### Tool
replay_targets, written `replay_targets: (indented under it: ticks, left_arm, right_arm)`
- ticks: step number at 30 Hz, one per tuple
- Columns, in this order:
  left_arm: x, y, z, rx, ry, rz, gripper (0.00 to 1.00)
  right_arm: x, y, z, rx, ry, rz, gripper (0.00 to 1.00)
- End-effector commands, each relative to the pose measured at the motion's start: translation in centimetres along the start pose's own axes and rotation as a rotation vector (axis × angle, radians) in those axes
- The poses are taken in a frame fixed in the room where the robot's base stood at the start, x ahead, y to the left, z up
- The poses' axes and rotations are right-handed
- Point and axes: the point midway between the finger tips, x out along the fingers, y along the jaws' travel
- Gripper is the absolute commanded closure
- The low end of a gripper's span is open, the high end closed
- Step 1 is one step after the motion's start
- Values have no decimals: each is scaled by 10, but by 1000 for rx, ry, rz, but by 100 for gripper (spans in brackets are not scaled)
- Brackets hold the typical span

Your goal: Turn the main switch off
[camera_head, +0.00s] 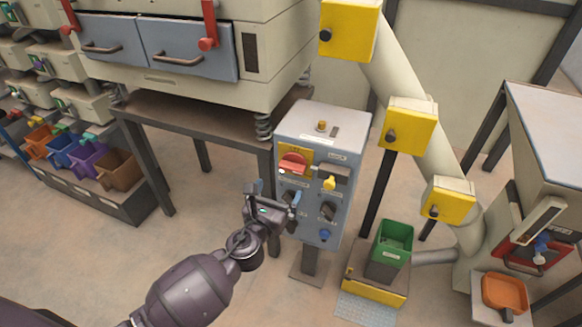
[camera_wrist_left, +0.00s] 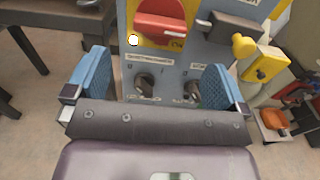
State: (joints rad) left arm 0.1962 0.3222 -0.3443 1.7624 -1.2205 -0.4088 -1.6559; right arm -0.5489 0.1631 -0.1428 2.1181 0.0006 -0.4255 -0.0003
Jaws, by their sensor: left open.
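The main switch is a red handle (camera_head: 292,163) on a yellow plate (camera_head: 308,156), at the upper left of a grey control box (camera_head: 343,133) on a post. In the left wrist view the red handle (camera_wrist_left: 161,25) lies at the top, roughly horizontal, above and beyond the fingers. My left gripper (camera_head: 278,195) is open and empty in front of the box, below the red handle. Its two blue finger pads (camera_wrist_left: 155,82) show in the left wrist view with a gap between them, apart from the handle. My right gripper is not in view.
The box also carries a dark lever with a yellow knob (camera_head: 329,183), black knobs (camera_head: 327,211) and a blue knob (camera_head: 324,235). A green bin (camera_head: 393,240) stands to the right. A machine on legs (camera_head: 180,60) is behind left.

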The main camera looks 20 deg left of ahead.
Motion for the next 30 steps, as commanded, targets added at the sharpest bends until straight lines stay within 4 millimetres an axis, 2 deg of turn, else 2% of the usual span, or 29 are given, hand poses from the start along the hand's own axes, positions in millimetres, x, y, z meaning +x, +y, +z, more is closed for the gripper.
replay_targets:
  ticks: [6, 15, 21, 30]
  left_arm:
    - [35, -1, -1, -2, 0, -1, 0]
    - [79, -1, -1, -5, 1, -1, 0]
    - [92, -1, -1, -4, 1, 0, 0]
    - [95, 0, 1, -5, -1, 0, 0]
  right_arm:
    - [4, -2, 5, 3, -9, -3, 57]
    - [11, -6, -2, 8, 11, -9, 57]
    - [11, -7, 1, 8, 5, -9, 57]
    - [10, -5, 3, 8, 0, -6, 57]
